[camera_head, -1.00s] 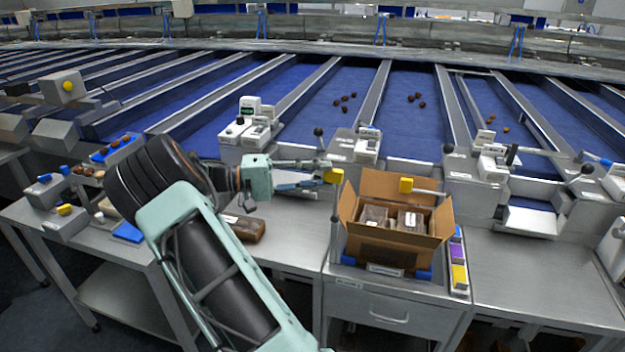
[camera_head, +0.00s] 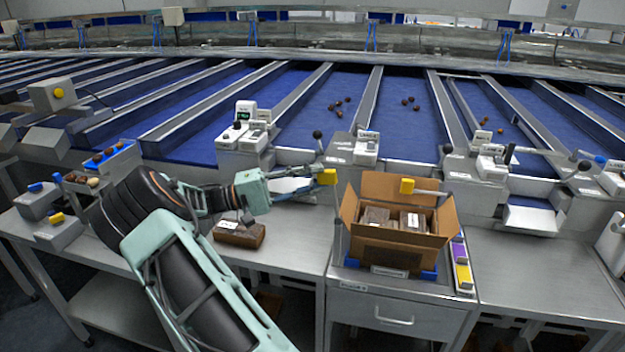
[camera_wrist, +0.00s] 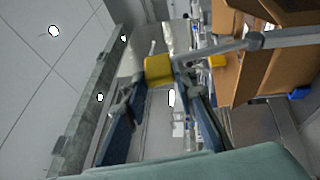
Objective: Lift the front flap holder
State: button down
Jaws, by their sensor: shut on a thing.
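My gripper (camera_head: 318,178) is shut on a yellow block (camera_head: 327,177), the grip end of a flap holder, beside the left edge of the box. In the wrist view the two blue-grey fingers (camera_wrist: 161,80) close around this yellow block (camera_wrist: 158,69). A grey bar (camera_wrist: 220,50) runs from near the block to the right, past the box. I cannot tell from the pictures which holder is the front one. The open cardboard box (camera_head: 392,257) holds brown packs.
The box sits on a steel stand (camera_head: 395,312) with blue corner pieces. A brown pack (camera_head: 239,235) lies on the bench left of it. Upright black-knobbed levers (camera_head: 318,135) stand behind. Coloured blocks (camera_head: 461,262) line the stand's right side.

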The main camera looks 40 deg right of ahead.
jog(key=shift+w, duration=0.1)
jog(key=c, duration=1.6)
grip_release()
jog(key=v, duration=1.2)
